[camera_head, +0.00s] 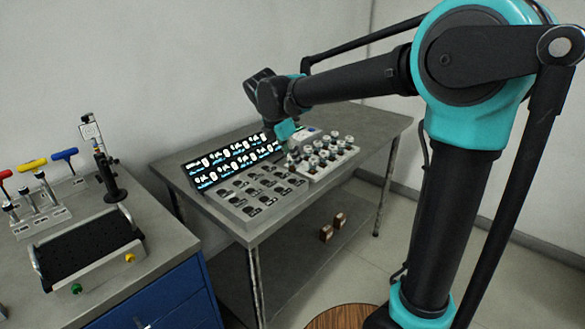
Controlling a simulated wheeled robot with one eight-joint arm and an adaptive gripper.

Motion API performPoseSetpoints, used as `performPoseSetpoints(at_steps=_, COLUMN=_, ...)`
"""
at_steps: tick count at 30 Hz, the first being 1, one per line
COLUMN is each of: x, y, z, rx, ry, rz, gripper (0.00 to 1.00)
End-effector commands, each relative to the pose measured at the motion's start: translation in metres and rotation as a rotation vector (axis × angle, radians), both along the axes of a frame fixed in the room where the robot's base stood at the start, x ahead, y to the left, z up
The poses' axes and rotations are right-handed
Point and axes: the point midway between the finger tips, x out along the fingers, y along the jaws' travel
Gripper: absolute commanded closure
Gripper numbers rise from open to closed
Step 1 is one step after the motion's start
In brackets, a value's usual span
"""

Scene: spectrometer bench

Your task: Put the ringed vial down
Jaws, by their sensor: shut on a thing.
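My gripper (290,146) is at the end of the arm, over the back part of the far bench, between the slotted panel and the vial rack. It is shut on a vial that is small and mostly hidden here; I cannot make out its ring. The slotted panel (232,201) has rows of dark round wells and lit displays (235,161) along its back. Right of it, a light rack (318,176) holds several white-capped vials (323,154), standing upright. I cannot tell whether the held vial touches anything below.
The far bench (378,128) has bare top to the right of the rack. On the left, a blue-drawered bench (160,262) carries a black tray with handles (88,249), colored-handled tools (33,165) and a black stand (108,172). Two small brown blocks (333,227) are on the lower shelf.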

Motion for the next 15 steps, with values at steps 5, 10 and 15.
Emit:
performPoseSetpoints(at_steps=5, x=0.000, y=0.000, z=-0.024, rx=0.000, ry=0.000, rz=0.000, gripper=1.00)
performPoseSetpoints(at_steps=10, x=0.000, y=0.000, z=-0.036, rx=0.000, ry=0.000, rz=0.000, gripper=1.00)
performPoseSetpoints(at_steps=15, x=0.000, y=0.000, z=-0.036, rx=0.000, ry=0.000, rz=0.000, gripper=1.00)
